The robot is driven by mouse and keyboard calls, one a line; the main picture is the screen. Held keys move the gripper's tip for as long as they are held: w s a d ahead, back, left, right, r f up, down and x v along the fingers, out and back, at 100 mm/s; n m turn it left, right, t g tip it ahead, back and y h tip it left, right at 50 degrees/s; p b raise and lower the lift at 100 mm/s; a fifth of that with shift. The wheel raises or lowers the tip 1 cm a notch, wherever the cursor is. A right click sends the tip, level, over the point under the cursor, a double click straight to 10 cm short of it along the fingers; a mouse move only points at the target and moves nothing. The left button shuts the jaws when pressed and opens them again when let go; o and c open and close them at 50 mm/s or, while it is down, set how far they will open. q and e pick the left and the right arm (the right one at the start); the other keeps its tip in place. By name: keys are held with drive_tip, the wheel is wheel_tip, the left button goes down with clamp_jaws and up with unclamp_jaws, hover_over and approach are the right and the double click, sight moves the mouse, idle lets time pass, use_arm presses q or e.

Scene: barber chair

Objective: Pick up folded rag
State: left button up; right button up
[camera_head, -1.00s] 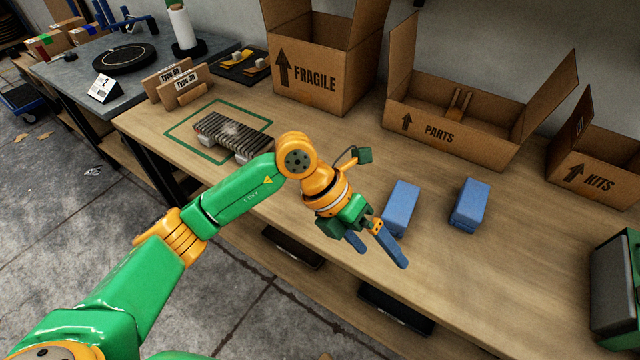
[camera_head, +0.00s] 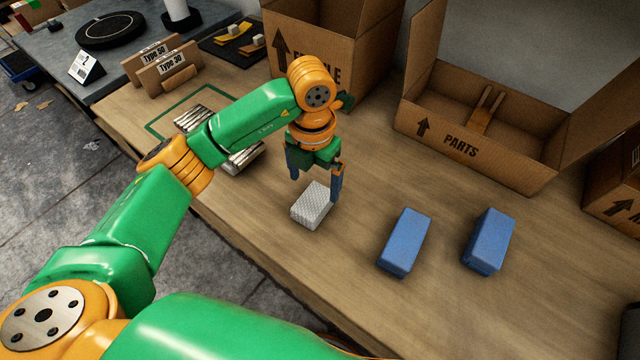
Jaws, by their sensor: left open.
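A pale grey-white block with a fine patterned surface, which looks like the folded rag (camera_head: 311,207), lies on the wooden workbench (camera_head: 345,265) near its front edge. My left gripper (camera_head: 316,182) points down over it, open. One blue finger is at the rag's upper left and the other is beside its right side. The upper edge of the rag is between and just below the fingers. I cannot tell whether either finger touches it. My right gripper is not in view.
Two blue blocks (camera_head: 405,243) (camera_head: 489,241) lie to the right. Open cardboard boxes stand behind: FRAGILE (camera_head: 375,70), PARTS (camera_head: 500,160) and one at the right edge (camera_head: 615,195). A striped metal part (camera_head: 190,118) is partly behind my arm. Bare bench surrounds the rag.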

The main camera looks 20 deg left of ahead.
sight(313, 200)
use_arm(q)
drive_tip(key=f, duration=0.2)
drive_tip(key=s+f, duration=0.1)
drive_tip(key=f, duration=0.2)
drive_tip(key=shift+s+f+p, duration=0.2)
drive_tip(key=shift+f+p, duration=0.05)
drive_tip(key=shift+p, duration=0.1)
drive_tip(key=shift+w+f, duration=0.2)
drive_tip(key=c, duration=1.3)
drive_tip(key=r, duration=0.3)
drive_tip(key=shift+s+d+r+b, duration=0.15)
drive_tip(key=shift+d+r+b, duration=0.1)
drive_tip(key=shift+r+b, duration=0.15)
drive_tip(key=s+d+r, duration=0.5)
drive_tip(key=s+r, duration=0.1)
drive_tip(key=s, duration=0.1)
drive_tip(key=s+d+r, duration=0.3)
drive_tip(key=shift+s+d+r+p, duration=0.15)
drive_tip(key=shift+s+d+p, duration=0.15)
drive_tip(key=shift+p, duration=0.05)
